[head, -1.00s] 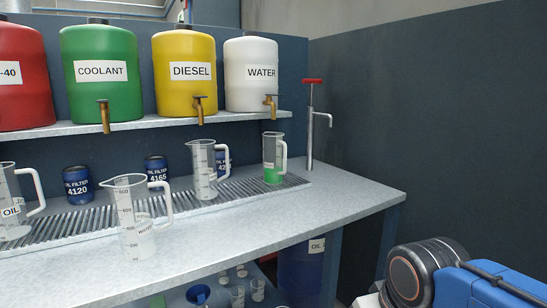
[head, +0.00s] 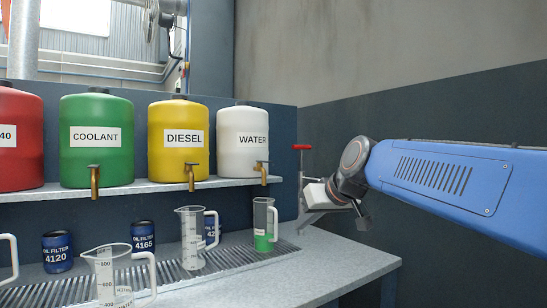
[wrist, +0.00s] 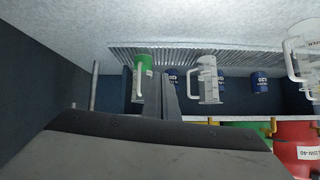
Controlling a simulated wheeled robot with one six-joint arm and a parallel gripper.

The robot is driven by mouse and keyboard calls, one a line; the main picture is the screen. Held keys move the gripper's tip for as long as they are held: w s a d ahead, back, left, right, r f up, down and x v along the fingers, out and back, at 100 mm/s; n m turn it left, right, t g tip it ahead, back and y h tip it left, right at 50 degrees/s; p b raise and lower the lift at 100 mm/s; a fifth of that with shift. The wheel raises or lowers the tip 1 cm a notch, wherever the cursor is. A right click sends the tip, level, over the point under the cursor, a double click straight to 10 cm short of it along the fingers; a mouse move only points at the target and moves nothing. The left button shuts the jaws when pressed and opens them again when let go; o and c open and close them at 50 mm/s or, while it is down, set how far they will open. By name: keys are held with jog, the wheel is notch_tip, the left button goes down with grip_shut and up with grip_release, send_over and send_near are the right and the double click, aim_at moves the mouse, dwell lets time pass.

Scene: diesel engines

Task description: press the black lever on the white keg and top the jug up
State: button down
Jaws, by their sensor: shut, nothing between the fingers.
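The white keg (head: 243,142), labelled WATER, stands at the right end of the shelf. Its brass tap carries a dark lever (head: 262,163) on top. A clear jug with green liquid (head: 265,226) stands below this tap; it also shows in the wrist view (wrist: 141,66). A front jug (head: 117,276) bears a WATER label, partly cut off by the frame. A third jug (head: 192,240) stands below the DIESEL tap. My gripper (head: 306,212) is shut and empty, right of the tap beside the pump. Its fingers (wrist: 160,85) also show in the wrist view.
A red-handled pump (head: 302,148) stands right of the keg, partly behind my gripper. Yellow DIESEL (head: 179,141), green COOLANT (head: 97,141) and red kegs (head: 19,137) line the shelf (head: 140,187). Oil filters (head: 57,252) stand behind the jugs. The bench's right end (head: 340,265) is clear.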

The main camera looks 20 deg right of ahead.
jog(key=w+d+r+t, duration=0.1)
jog(key=w+r+t, duration=0.1)
jog(key=w+r, duration=0.6)
jog(key=w+d+r+n+t+y, duration=0.1)
jog(key=w+r+t, duration=0.1)
jog(key=w+r, duration=0.7)
notch_tip(320, 180, up, 6)
jog(key=shift+w+f+n+y, duration=0.15)
jog(key=shift+w+n+y, duration=0.1)
jog(key=shift+n+y, duration=0.05)
jog(key=shift+d, duration=0.1)
jog(key=w+a+f, duration=0.3)
jog(key=w+f, duration=0.3)
jog(key=w, duration=0.3)
jog(key=shift+f, duration=0.3)
jog(key=shift+w, duration=0.1)
